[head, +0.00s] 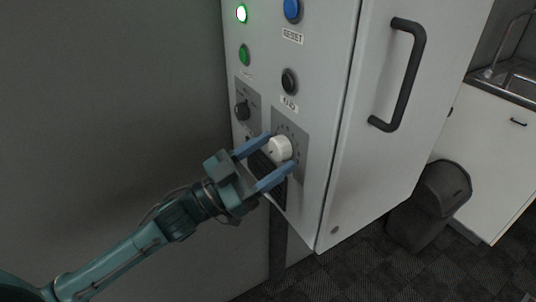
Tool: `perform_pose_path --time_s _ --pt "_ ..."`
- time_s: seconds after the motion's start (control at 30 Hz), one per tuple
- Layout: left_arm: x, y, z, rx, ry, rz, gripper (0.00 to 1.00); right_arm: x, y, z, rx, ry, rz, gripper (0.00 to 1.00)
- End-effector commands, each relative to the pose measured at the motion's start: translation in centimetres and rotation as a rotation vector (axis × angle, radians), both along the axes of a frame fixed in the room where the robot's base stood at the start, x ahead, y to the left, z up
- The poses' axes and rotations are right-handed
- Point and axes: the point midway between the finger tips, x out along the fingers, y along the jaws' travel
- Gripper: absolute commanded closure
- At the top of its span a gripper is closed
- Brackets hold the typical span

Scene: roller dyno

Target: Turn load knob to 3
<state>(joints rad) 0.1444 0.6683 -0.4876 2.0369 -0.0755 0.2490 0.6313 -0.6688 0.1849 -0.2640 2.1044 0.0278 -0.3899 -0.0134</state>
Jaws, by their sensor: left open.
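The load knob (280,149) is a white round knob on a grey dial plate (303,145) low on the cabinet's front panel. Marks run around it, but they are too small to read, so its setting cannot be told. My left gripper (279,155) is open, with one blue finger above and left of the knob and the other below it. The fingertips are at the knob's sides; whether they touch it cannot be told. My right gripper is not in view.
The cabinet door has a black handle (402,75). A dark bin (429,207) stands right.

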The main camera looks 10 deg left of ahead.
Motion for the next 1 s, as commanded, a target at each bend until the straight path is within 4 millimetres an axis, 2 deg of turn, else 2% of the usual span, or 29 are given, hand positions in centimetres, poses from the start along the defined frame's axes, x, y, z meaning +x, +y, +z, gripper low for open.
perform_pose_path --time_s 0.07,0.6,1.0 --pt "-0.01 0.02 -0.01 0.0 0.0 0.0 0.4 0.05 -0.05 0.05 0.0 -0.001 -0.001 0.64" --pt "-0.04 0.02 -0.01 -0.001 -0.001 0.0 0.83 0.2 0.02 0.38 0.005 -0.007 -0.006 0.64" --pt "0.1 0.15 0.07 0.066 -0.066 0.001 0.83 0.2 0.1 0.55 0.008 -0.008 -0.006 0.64"
